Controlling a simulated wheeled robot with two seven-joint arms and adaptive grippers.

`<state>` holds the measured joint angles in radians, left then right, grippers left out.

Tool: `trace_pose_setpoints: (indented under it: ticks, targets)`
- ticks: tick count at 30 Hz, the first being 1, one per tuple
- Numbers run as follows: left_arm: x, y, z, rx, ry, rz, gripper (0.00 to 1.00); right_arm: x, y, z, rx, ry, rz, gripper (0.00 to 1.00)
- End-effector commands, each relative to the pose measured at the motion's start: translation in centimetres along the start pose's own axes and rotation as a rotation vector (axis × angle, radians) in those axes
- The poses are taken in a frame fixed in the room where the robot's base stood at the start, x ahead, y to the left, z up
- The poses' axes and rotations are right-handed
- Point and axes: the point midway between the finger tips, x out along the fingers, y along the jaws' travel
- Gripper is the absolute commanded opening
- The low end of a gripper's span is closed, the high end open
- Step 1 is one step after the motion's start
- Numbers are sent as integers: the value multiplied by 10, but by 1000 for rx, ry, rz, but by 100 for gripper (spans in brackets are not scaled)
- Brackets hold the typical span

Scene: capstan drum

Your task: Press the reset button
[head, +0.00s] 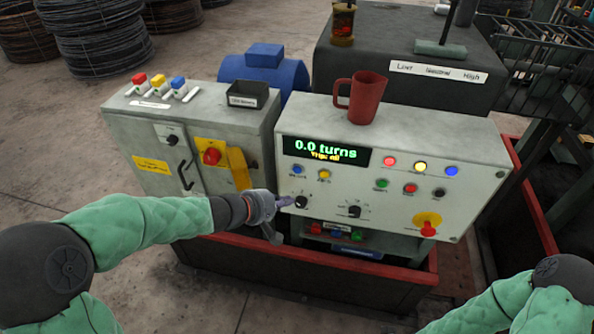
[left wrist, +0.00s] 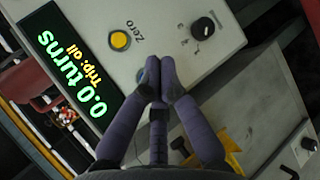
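The pale grey control panel (head: 440,160) carries several buttons with labels too small to read in the head view, so I cannot tell which is the reset button. A blue button (head: 298,169) and a yellow button (head: 323,174) sit below the display (head: 326,151). My left gripper (head: 286,202) is at the panel's lower left, near the black knob (head: 301,202). Its fingertips (left wrist: 161,78) are together and empty; contact with the panel is unclear. My right gripper is out of view.
Green (head: 382,183), red (head: 410,188) and black (head: 440,192) buttons sit farther right on the panel. A red emergency knob (head: 428,229) is at lower right. A red mug (head: 367,98) stands on top. A grey cabinet (head: 130,125) stands to the left.

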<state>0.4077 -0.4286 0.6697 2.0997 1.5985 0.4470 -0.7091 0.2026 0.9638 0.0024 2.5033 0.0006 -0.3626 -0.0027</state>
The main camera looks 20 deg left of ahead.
Motion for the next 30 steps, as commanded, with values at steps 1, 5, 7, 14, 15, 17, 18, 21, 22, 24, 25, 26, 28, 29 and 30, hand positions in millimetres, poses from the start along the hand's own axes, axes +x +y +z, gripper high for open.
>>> trace_pose_setpoints:
  ticks: [1,5,7,14,15,17,18,21,22,24,25,26,28,29,30]
  targets:
    - [0,0,0,0,0,-1,0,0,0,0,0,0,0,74]
    - [0,0,0,0,0,-1,0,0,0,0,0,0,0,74]
    - [1,1,-1,0,-1,-2,0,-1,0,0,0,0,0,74]
    - [14,10,-10,0,-2,-3,0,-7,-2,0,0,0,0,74]
    - [17,13,-12,0,-2,-4,0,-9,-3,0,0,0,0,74]
    - [22,17,-16,0,-2,-3,0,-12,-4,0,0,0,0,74]
    - [26,20,-18,0,-2,-4,0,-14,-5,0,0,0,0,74]
    - [35,26,-25,-1,-2,-4,0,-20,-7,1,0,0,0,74]
    - [37,28,-27,-1,-2,-4,0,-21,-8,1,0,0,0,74]
    - [43,32,-31,-1,-2,-4,0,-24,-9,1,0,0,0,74]
    - [46,33,-33,2,-1,-2,0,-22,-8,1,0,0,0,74]
    - [48,35,-35,2,-1,-2,0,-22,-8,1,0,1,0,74]
    - [53,37,-38,1,-2,-2,0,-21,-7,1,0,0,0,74]
    - [55,38,-39,2,-2,-2,0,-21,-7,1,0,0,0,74]
    - [57,40,-40,2,-2,-2,0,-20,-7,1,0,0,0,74]
